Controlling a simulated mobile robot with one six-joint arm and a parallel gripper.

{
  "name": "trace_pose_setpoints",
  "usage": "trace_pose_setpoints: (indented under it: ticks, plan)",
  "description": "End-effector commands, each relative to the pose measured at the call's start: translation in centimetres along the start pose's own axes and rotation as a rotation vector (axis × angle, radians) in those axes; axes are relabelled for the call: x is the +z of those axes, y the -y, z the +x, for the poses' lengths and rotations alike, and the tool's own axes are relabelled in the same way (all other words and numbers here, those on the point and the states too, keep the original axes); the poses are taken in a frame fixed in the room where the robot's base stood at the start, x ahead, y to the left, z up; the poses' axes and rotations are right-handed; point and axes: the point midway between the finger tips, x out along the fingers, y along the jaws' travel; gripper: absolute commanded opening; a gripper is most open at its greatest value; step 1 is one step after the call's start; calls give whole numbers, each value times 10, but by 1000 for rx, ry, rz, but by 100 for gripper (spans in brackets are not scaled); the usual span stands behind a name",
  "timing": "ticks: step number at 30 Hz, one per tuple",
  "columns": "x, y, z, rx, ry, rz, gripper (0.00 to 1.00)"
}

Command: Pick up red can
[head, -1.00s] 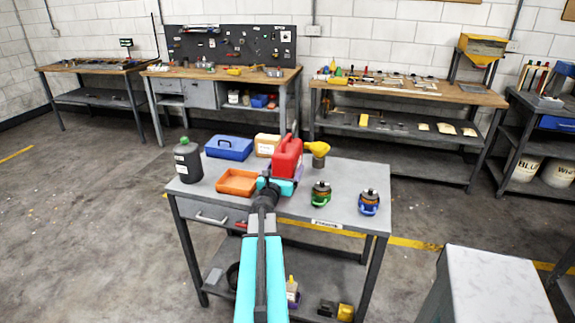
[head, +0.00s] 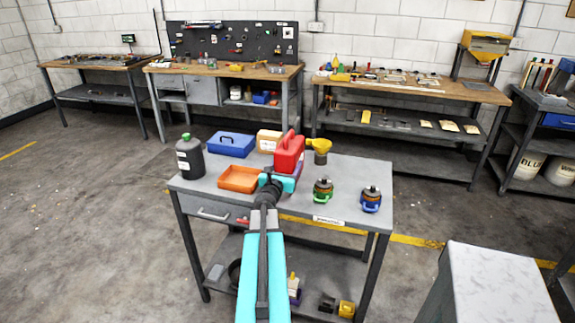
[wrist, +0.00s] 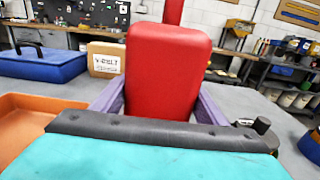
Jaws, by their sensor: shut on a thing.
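The red can (head: 289,153) is upright over the grey cart top (head: 345,182), near its middle; it also fills the centre of the wrist view (wrist: 168,75). My gripper (head: 284,180) reaches in from the front and is shut on the red can. In the wrist view its two purple fingers (wrist: 158,108) press on the can's left and right sides. The can's lower end is hidden behind my gripper, so I cannot tell whether it touches the cart.
Left of the can are an orange tray (head: 239,179), a blue box (head: 231,145) and a dark bottle (head: 190,157). Behind are a cardboard box (head: 268,141) and a yellow funnel (head: 319,146). Right are a green-based jar (head: 323,190) and a blue-based jar (head: 371,199).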

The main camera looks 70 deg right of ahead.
Motion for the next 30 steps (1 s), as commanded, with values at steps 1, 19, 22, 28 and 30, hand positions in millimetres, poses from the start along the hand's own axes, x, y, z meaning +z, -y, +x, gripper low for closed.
trace_pose_setpoints:
  ticks: [1,19,22,28,30]
  plan:
    - [5,0,0,-2,5,-1,4]
    - [58,0,0,-1,7,1,4]
    - [74,0,0,-1,7,1,4]
    - [105,0,0,0,6,0,4]
    - [116,0,0,0,6,1,4]
